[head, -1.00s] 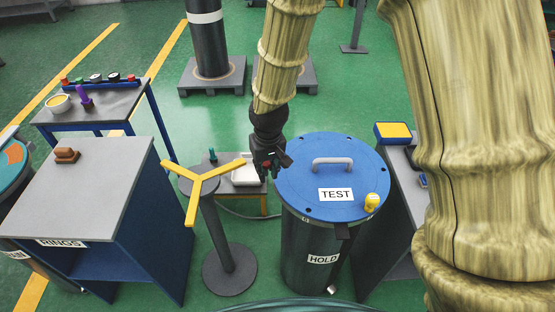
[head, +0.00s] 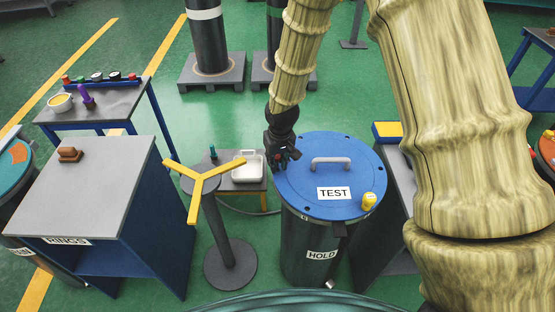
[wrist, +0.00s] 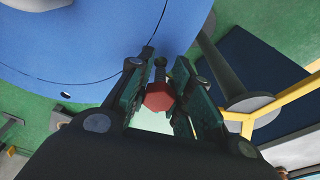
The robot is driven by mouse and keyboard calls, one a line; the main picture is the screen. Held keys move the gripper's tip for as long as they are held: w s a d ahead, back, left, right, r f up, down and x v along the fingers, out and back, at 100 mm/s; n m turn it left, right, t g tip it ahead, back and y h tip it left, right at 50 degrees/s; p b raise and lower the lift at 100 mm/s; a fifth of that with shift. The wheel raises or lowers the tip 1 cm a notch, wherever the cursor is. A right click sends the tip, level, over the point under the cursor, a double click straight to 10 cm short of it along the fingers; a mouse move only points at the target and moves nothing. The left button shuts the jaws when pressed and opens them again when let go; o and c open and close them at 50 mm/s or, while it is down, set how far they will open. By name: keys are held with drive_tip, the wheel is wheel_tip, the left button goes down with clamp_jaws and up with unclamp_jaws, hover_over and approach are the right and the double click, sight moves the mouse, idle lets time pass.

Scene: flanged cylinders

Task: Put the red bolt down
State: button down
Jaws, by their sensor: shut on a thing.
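The red bolt (wrist: 160,97) shows in the wrist view between the two fingers, with its red hexagonal head towards the camera and its dark shank pointing away. My gripper (wrist: 158,85) is shut on it. In the head view my gripper (head: 283,158) is at the left rim of the blue lid marked TEST (head: 315,205), and the bolt is mostly hidden by the fingers. In the wrist view the blue lid (wrist: 90,40) fills the upper left. I cannot tell the gap between bolt and lid.
A grey handle (head: 332,161) and a yellow knob (head: 368,200) stand on the lid. A yellow three-armed stand (head: 198,186) is to the left. A low table with a white tray (head: 249,170) is behind it. A RINGS cabinet (head: 85,190) stands further left.

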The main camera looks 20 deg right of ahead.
drive_tip(key=shift+f, duration=0.6)
drive_tip(key=c, duration=1.3)
unclamp_jaws()
drive_tip(key=shift+r, duration=0.75)
drive_tip(key=shift+s+d+r+b, duration=0.1)
drive_tip(key=shift+s+r+b, duration=0.2)
drive_tip(key=shift+r, duration=1.65)
drive_tip(key=shift+s+a+r+b, duration=0.1)
drive_tip(key=shift+s+r+b, duration=0.2)
drive_tip(key=shift+r, duration=1.6)
drive_tip(key=shift+s+d+r+b, duration=0.1)
drive_tip(key=shift+s+r+b, duration=0.2)
drive_tip(key=shift+r, duration=1.65)
drive_tip(key=shift+s+d, duration=0.1)
